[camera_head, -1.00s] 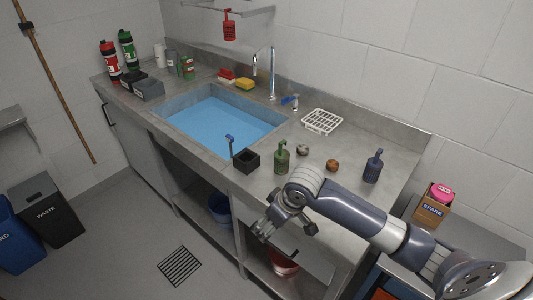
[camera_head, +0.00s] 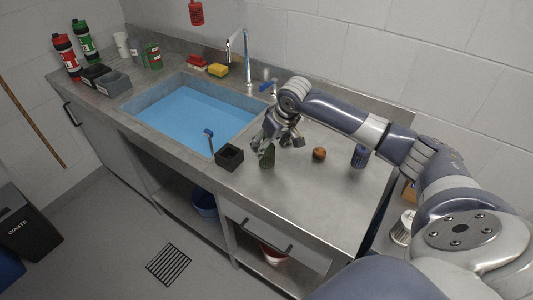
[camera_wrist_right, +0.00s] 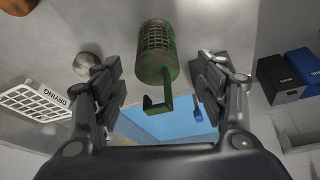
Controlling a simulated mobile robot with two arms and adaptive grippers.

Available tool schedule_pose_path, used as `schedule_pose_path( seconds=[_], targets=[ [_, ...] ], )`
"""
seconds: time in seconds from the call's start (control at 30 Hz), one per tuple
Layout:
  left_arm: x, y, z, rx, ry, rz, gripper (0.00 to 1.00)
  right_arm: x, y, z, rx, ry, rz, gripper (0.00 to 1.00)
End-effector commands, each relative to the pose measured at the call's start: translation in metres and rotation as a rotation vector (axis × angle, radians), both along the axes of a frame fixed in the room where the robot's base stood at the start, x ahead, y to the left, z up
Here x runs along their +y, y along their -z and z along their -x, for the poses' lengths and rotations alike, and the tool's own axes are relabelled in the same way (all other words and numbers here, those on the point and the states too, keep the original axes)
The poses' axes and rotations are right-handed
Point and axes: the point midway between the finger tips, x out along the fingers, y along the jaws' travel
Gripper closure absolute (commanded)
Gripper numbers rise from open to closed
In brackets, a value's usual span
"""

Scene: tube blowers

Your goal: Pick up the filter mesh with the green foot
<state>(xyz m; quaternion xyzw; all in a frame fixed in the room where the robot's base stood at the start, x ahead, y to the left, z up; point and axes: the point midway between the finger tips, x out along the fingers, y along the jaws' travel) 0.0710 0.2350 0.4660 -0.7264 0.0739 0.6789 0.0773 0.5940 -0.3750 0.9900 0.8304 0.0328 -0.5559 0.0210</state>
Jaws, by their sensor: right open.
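The filter mesh with the green foot (camera_head: 267,158) stands on the steel counter, partly covered by my right gripper in the head view. The right wrist view shows it as a worn green mesh cylinder (camera_wrist_right: 156,40) with a hooked bar. My right gripper (camera_head: 277,144) is open just above it. In the right wrist view, the two fingers of the gripper (camera_wrist_right: 161,82) are spread to either side of the hooked bar, with gaps on both sides. I cannot tell whether either finger touches it. My left gripper is not in view.
A black square holder (camera_head: 229,156) stands left of the mesh. A brown ball (camera_head: 319,154) and a blue mesh piece (camera_head: 360,156) stand to the right. The blue sink (camera_head: 200,120) lies to the left. A white drying rack (camera_wrist_right: 35,101) and a silver ball (camera_wrist_right: 86,61) are nearby.

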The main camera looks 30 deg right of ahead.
Motion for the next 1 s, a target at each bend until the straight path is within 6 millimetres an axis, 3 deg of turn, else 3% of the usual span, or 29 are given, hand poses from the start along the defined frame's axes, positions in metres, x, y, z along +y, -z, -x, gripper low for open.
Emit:
schedule_pose_path(
  seconds=[0.43,0.77,0.97,1.0],
  targets=[
    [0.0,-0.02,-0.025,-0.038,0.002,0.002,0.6,-0.002,0.046,-0.016,0.0,0.0,0.001,0.34],
    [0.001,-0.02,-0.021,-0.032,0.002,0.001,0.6,-0.002,0.052,-0.019,-0.002,-0.001,0.002,0.34],
    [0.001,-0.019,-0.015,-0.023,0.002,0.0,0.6,-0.002,0.052,-0.019,-0.002,-0.001,0.002,0.79],
    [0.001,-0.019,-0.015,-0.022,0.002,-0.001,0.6,-0.002,0.052,-0.019,-0.002,-0.001,0.002,0.8]
  ],
)
